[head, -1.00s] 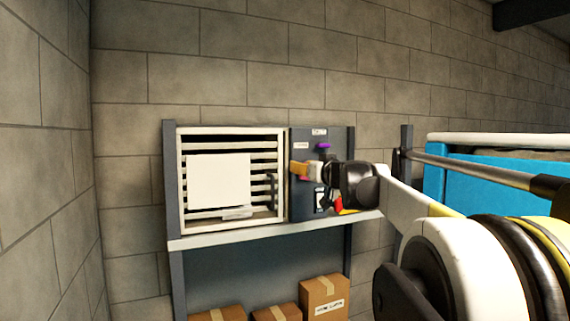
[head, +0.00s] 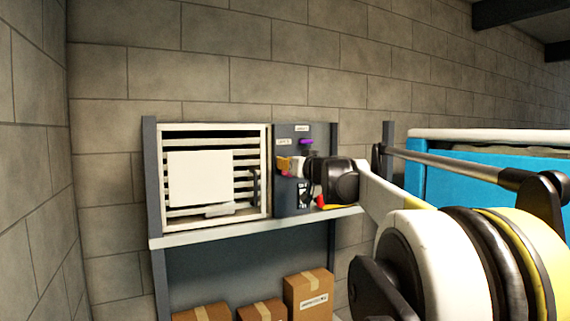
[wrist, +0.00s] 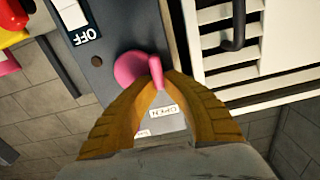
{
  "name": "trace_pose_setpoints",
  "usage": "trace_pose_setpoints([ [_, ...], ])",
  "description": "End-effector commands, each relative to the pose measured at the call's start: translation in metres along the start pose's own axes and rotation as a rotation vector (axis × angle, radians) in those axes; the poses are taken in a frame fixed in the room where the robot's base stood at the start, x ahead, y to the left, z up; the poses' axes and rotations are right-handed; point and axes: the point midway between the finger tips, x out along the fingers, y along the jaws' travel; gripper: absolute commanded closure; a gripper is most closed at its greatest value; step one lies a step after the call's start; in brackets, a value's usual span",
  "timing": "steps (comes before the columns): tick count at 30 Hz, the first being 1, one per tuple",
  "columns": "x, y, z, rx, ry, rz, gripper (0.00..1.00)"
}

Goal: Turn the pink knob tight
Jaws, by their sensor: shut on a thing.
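The pink knob (wrist: 130,66) is on a dark grey panel (wrist: 103,57), with a round base and a raised tab. In the wrist view, the yellow-orange fingers of my gripper (wrist: 157,84) are closed on the tab from either side. The contact points are partly hidden by the fingers. In the head view my gripper (head: 285,164) is at the left part of the panel (head: 291,204), where the knob is mostly hidden. A label reading OPEN (wrist: 163,111) shows between the fingers.
A white slatted grille (head: 264,200) with a dark handle (wrist: 238,22) stands beside the panel. A purple part (head: 306,142) is above my gripper. A red and yellow object (head: 327,203) sits at the shelf (head: 230,230). Cardboard boxes (head: 308,295) are below.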

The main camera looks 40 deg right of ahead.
Motion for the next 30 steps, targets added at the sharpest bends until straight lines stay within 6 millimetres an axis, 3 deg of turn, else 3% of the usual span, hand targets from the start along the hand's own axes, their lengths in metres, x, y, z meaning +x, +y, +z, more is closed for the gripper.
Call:
trace_pose_setpoints([
  [30, 0.0, 0.016, 0.007, 0.889, 0.001, 0.0, 1.0],
])
